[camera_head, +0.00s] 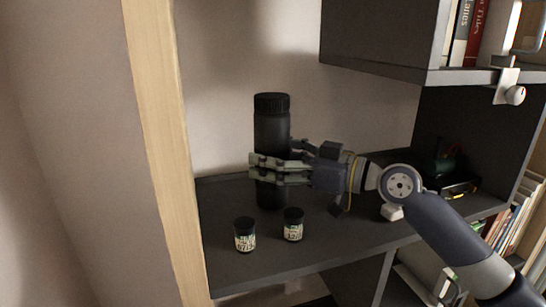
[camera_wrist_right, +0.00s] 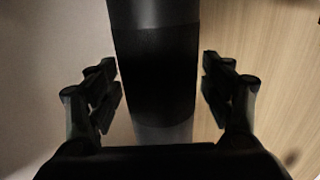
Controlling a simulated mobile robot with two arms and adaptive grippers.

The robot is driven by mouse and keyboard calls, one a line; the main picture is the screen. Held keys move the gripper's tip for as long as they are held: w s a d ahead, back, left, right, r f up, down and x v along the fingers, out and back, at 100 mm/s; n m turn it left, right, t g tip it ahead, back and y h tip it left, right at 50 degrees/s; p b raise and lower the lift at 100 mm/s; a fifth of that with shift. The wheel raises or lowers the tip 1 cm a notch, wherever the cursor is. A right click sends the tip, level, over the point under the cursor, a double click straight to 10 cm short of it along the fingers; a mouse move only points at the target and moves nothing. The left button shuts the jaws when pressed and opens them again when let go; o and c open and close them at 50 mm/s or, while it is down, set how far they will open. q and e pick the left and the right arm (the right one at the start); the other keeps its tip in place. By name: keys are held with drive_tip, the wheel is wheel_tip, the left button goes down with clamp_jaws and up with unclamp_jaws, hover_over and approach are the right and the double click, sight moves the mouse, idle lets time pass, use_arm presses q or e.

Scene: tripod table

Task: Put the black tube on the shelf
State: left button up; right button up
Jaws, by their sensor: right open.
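The black tube (camera_head: 271,127) stands upright on the dark shelf (camera_head: 330,245), near its back left. My right gripper (camera_head: 268,168) reaches in from the right at the tube's middle, with its fingers around it. In the right wrist view the black tube (camera_wrist_right: 155,75) stands between the two open fingers (camera_wrist_right: 160,90), with a gap showing on both sides. Part of the tube's middle is hidden behind the fingers in the head view. My left gripper is not in view.
Two small dark-lidded jars with labels, the left jar (camera_head: 245,235) and the right jar (camera_head: 293,225), stand in front of the tube. A wooden post (camera_head: 160,130) rises at left. An upper cabinet (camera_head: 380,35) with books overhangs at upper right. Dark objects (camera_head: 455,180) lie behind my right arm.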

drive_tip(key=b+v, duration=0.5)
drive_tip(key=v, duration=0.7)
